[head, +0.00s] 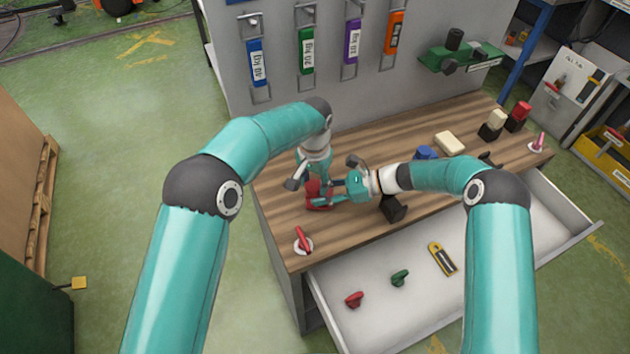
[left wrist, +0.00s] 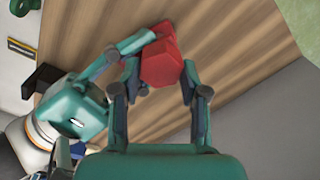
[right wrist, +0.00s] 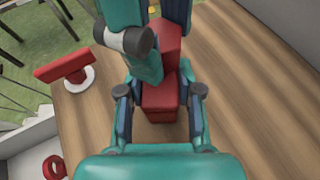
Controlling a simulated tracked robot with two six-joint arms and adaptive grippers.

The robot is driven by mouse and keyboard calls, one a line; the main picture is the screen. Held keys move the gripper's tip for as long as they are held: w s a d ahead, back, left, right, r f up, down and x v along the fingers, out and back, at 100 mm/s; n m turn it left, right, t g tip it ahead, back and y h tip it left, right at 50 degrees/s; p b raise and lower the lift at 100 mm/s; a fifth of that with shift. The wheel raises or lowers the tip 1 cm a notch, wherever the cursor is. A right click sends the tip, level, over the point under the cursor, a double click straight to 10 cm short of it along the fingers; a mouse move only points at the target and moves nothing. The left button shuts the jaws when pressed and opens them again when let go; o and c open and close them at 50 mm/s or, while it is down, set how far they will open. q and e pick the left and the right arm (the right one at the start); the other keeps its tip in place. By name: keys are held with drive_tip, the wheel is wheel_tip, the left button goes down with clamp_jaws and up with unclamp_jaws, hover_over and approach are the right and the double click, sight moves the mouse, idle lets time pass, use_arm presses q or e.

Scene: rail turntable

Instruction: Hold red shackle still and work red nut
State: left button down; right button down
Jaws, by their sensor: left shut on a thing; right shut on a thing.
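A red piece (head: 318,197) with two joined blocky parts stands on the wooden bench; I cannot tell clearly which part is the shackle and which the nut. My left gripper (left wrist: 158,85) comes down from above and is shut on one red part (left wrist: 160,66). My right gripper (right wrist: 160,105) comes from the right and is shut on the other red part (right wrist: 160,97). The left fingers show at the upper part (right wrist: 171,45) in the right wrist view. The two grippers are very close together and partly hide the red piece.
A red handle on a white disc (head: 303,240) stands at the bench's near left corner. A black block (head: 393,208) lies beside my right arm. The open drawer (head: 430,320) holds small red, green and yellow-black items. Tagged holders hang on the back panel (head: 280,100).

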use_arm(q)
drive_tip(key=shift+s+d+f, duration=0.25)
drive_tip(key=shift+s+f, duration=0.05)
drive_tip(key=shift+s, duration=0.15)
drive_tip(key=c, duration=0.5)
unclamp_jaws()
drive_tip(key=shift+w+a+n, duration=0.1)
drive_tip(key=shift+n, duration=0.2)
drive_tip(key=shift+w+r, duration=0.15)
drive_tip(key=shift+r, duration=0.15)
drive_tip(key=shift+r, duration=1.95)
